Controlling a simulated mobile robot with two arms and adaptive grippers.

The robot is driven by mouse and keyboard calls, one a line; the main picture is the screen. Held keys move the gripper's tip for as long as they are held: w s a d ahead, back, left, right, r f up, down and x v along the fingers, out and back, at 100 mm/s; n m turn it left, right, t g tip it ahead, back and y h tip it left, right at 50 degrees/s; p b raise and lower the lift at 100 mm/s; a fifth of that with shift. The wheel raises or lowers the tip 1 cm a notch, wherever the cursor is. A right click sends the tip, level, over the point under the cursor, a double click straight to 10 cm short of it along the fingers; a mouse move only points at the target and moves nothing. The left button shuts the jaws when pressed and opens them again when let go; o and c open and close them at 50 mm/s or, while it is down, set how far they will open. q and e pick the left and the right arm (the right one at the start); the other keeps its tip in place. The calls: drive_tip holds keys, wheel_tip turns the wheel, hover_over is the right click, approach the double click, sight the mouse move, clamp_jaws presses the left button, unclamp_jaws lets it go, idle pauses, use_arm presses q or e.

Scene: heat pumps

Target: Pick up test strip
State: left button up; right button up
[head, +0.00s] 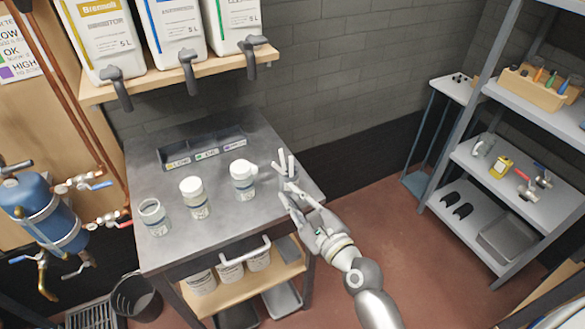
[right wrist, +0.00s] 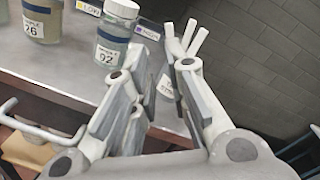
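Several white test strips (head: 286,162) stand upright and fanned out in a small labelled container near the right edge of the grey cart top (head: 225,220). The strips also show in the right wrist view (right wrist: 184,40), with the container (right wrist: 167,84) below them. My right gripper (head: 291,192) is at the cart's right edge, just in front of the container and partly covering it. In the right wrist view, its fingers (right wrist: 158,72) are apart with nothing held between them; the strips appear beyond the right fingertip. My left gripper is not in view.
Sample jars stand left of the strips: an open one (head: 154,217), a lidded one (head: 195,198) and another lidded one (head: 243,180). A sorting tray (head: 204,152) with labelled compartments lies behind them. Canisters with taps (head: 189,70) overhang the back. Shelving (head: 515,185) stands right, across open floor.

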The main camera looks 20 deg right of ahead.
sight(275, 165)
drive_tip(key=shift+m, duration=0.4)
drive_tip(key=x, duration=0.3)
drive_tip(key=r+p+x, duration=0.1)
drive_tip(key=x, duration=0.1)
drive_tip(key=shift+w+d+r, duration=0.1)
drive_tip(key=shift+w+d, duration=0.1)
drive_tip(key=shift+w, duration=0.15)
drive_tip(key=shift+w+a+r, duration=0.1)
drive_tip(key=shift+w+r, duration=0.1)
drive_tip(key=shift+w, duration=0.35)
drive_tip(key=p+x, duration=0.1)
drive_tip(key=x, duration=0.3)
drive_tip(key=shift+w+a+r, duration=0.1)
drive_tip(key=c, duration=0.3)
